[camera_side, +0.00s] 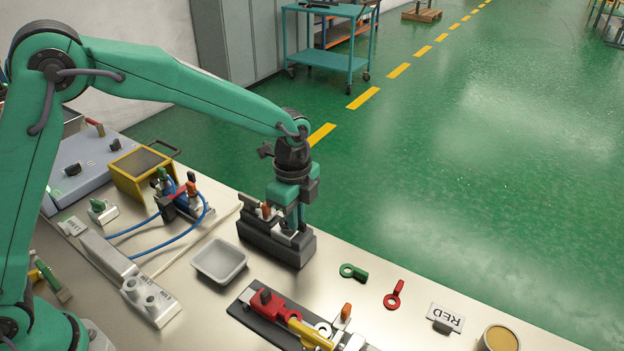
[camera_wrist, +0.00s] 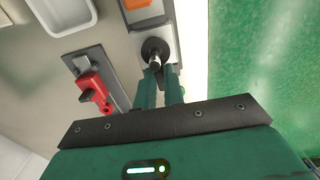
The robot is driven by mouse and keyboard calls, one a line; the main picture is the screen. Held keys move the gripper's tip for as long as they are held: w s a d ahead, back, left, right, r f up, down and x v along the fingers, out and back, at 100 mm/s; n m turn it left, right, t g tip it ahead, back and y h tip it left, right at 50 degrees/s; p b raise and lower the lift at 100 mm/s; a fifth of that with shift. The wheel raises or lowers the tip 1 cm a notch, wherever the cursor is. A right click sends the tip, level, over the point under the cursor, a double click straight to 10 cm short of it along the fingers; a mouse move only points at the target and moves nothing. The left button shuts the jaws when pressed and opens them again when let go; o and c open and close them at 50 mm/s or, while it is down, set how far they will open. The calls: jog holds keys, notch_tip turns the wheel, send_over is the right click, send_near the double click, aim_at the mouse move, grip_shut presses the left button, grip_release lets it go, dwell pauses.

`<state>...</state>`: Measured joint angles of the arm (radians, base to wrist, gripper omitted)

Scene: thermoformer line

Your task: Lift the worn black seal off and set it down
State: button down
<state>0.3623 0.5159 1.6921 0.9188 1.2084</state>
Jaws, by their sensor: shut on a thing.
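In the wrist view the worn black seal (camera_wrist: 155,45) shows as a dark round shape with a bright metal part at its near edge. It sits over the pale top of the dark grey block. My gripper (camera_wrist: 159,72) is shut at its near side, with the fingers close together. In the side view my gripper (camera_side: 291,230) points down at the right part of the dark grey block (camera_side: 270,248). The seal is not clear there, hidden by the fingers. I cannot tell whether it is still touching the block.
An orange-topped part (camera_side: 266,210) stands on the same block, left of my gripper. A grey tray (camera_side: 219,261) and a red clamp (camera_side: 267,303) are nearby.

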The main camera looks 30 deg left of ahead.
jog(key=shift+r, duration=0.6)
jog(key=shift+r, duration=0.35)
jog(key=shift+r, duration=0.7)
jog(key=shift+r, duration=0.7)
jog(key=shift+r, duration=0.7)
jog(key=shift+r, duration=0.25)
jog(key=shift+r, duration=0.1)
